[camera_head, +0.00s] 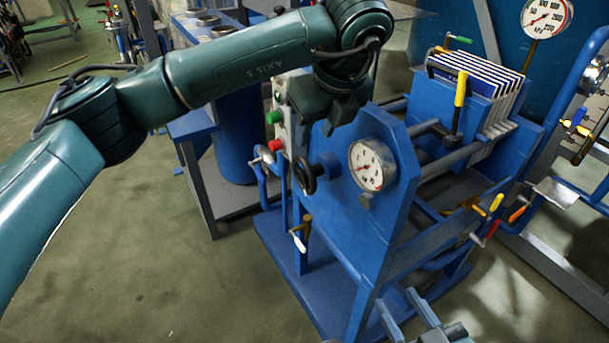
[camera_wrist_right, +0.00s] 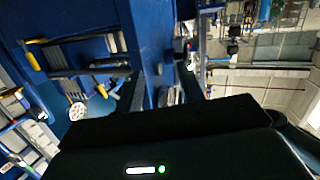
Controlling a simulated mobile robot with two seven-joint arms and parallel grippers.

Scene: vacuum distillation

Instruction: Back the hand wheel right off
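The black hand wheel (camera_head: 304,176) sits on a short blue stem at the front of the blue press frame (camera_head: 345,215), left of the round pressure gauge (camera_head: 372,165). My left gripper (camera_head: 338,112) hangs above and slightly right of the wheel, apart from it in the picture. Its dark fingers overlap the frame's top edge, and their gap cannot be made out. My right gripper (camera_head: 406,312) is low at the bottom edge, with its two fingers apart and nothing seen between them. Its spread fingers also show in the right wrist view (camera_wrist_right: 158,92).
Red and green buttons (camera_head: 274,132) are on a panel left of the wheel. A white-tipped lever (camera_head: 299,240) stands below it. White plates (camera_head: 480,80) and a yellow-handled lever (camera_head: 460,90) are behind. The floor at left front is clear.

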